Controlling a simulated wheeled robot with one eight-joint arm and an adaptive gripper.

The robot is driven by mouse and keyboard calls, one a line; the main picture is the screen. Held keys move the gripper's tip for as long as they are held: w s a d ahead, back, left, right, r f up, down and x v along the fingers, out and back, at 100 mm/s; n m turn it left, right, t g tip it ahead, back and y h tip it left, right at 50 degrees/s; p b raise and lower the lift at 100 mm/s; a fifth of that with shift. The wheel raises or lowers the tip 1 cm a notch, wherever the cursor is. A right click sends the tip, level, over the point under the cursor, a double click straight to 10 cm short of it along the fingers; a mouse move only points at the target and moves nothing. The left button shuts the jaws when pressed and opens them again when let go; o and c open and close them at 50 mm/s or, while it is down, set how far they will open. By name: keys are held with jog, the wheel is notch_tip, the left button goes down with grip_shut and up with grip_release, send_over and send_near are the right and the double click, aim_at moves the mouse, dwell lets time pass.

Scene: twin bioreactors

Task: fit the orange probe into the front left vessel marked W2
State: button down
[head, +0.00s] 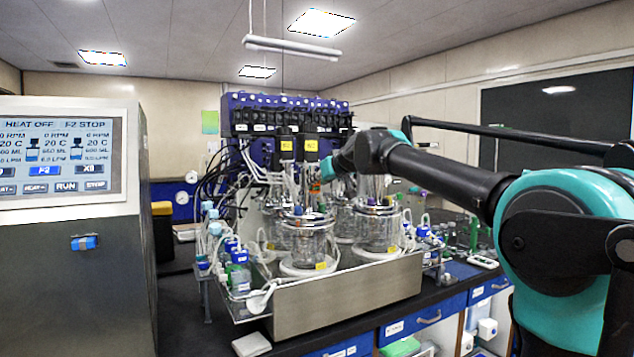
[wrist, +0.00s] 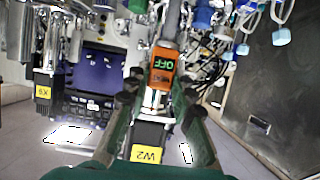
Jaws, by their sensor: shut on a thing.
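The orange probe (wrist: 163,72), with a small display reading OFF, is between the fingers of my gripper (wrist: 158,98), which is shut on it. In the head view my gripper (head: 328,168) is above the front left vessel (head: 305,238), and a bit of orange shows just below it. This vessel is clear glass with a metal lid and a yellow tag. A black block with a yellow W2 label (wrist: 147,154) is close to the fingers in the wrist view. The probe's lower end and the port under it cannot be made out.
A second glass vessel (head: 377,230) stands to the right, with more glassware behind. Tubes and cables crowd the lids. Another black block, labelled X9 (wrist: 43,92), hangs to one side. A metal tray wall (head: 350,295) fronts the vessels. A control screen (head: 60,155) stands at left.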

aim_at(317, 192)
jog(key=shift+f, duration=0.25)
dwell(0.4)
jog(key=shift+f, duration=0.25)
jog(key=shift+f, duration=0.3)
dwell(0.5)
jog(key=shift+f, duration=0.35)
jog(key=shift+f, duration=0.25)
dwell(0.4)
jog(key=shift+f, duration=0.3)
jog(key=shift+f, duration=1.2)
dwell(0.8)
jog(key=c, duration=1.2)
grip_release()
